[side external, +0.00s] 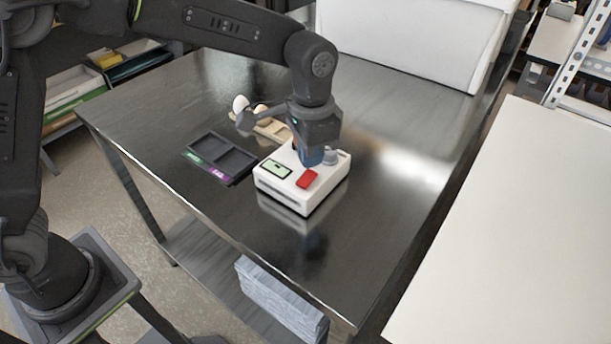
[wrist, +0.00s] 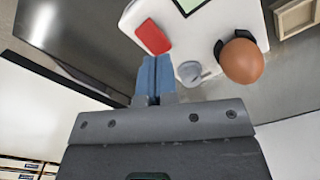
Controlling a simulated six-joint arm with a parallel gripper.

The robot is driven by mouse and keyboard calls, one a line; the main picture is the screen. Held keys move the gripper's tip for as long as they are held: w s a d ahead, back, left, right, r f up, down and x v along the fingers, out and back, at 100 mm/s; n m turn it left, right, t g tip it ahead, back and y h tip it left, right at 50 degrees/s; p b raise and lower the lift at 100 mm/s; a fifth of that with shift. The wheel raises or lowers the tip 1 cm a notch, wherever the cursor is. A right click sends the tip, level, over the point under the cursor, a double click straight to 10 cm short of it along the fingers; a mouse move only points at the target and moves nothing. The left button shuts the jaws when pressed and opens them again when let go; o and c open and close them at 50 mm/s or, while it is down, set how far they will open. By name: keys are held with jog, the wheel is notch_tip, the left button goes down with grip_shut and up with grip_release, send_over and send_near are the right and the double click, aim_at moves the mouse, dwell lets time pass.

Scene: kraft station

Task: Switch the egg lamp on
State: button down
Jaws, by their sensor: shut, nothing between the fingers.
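The egg lamp is a white box (side external: 272,186) with a green display (side external: 275,168) and a red switch (side external: 307,179) on top. In the wrist view the red switch (wrist: 152,37) lies just beyond my fingertips, beside a grey round part (wrist: 190,72). My gripper (side external: 313,160) is shut and empty, with its blue fingers pointing down over the box top. In the wrist view the fingertips (wrist: 155,60) are close to the switch; I cannot tell whether they touch it. A brown egg (wrist: 242,60) sits in a dark holder at the box's edge; my gripper hides it in the side view.
A dark two-compartment tray (side external: 238,177) with green and purple labels lies left of the box. A beige tray (side external: 277,131) stands behind, with a white egg (side external: 240,103) and a tan egg (side external: 261,110) near it. The metal table (side external: 370,250) is clear at the front right.

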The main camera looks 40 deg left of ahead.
aim_at(310, 173)
jog(key=shift+f, duration=1.35)
dwell(0.8)
jog(key=shift+r, duration=3.55)
jog(key=shift+a+r, duration=0.15)
jog(key=s+a+r+n+t, duration=0.2)
jog(key=s+a+r, duration=0.1)
jog(key=s+a, duration=0.35)
jog(key=s+a+r+n+t, duration=0.2)
jog(key=s+a+r, duration=0.2)
jog(key=s+a, duration=0.25)
jog(key=s+a+f+n+t, duration=0.1)
jog(key=s+a+f+n, duration=0.1)
jog(key=s, duration=0.5)
jog(key=shift+s+a+f+t, duration=0.15)
jog(key=shift+a+f+t, duration=0.15)
jog(key=shift+a+f, duration=0.35)
